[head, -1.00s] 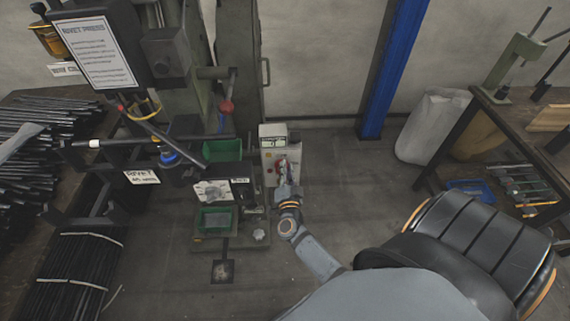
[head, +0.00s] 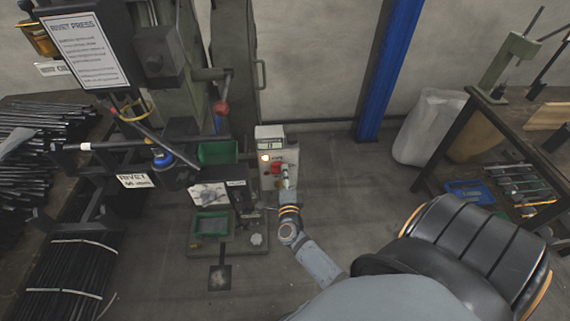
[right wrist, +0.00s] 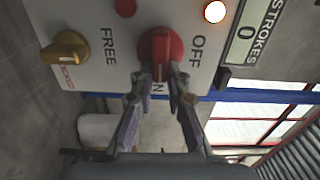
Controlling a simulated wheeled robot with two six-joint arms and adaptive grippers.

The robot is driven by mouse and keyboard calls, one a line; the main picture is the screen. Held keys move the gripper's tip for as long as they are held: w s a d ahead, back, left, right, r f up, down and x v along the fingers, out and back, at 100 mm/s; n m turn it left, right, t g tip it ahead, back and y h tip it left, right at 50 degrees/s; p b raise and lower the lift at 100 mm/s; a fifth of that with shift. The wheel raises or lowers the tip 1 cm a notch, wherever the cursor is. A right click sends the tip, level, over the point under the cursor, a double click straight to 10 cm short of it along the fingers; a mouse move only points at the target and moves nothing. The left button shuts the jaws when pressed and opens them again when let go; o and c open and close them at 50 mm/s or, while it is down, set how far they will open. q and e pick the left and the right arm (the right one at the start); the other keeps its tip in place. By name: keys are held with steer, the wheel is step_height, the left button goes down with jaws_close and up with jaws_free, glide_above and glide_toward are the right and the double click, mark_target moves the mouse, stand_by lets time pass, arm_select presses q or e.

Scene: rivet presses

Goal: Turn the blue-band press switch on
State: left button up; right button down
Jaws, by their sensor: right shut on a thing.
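The control box (head: 284,152) of the blue-band press stands beside the press, whose blue band (head: 162,158) shows to its left. In the right wrist view the box's white face carries a red rotary switch (right wrist: 159,48). My right gripper (head: 287,178) is at the box front. In the right wrist view its fingers (right wrist: 159,88) are shut on the red switch handle, one on each side. A lamp (right wrist: 214,11) on the box is lit. My left gripper is not in view.
A yellow knob (right wrist: 66,51) sits near the FREE label, left of the red switch. The strokes counter (right wrist: 249,30) reads 0. Green trays (head: 210,224) and a rivet sign (head: 134,181) are left of the box.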

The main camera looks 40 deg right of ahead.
steer(key=shift+f, duration=0.1)
stand_by(0.3)
steer(key=c, duration=1.3)
jaws_free()
steer(key=v, duration=0.7)
steer(key=shift+s+a, duration=0.1)
steer(key=shift+s, duration=0.15)
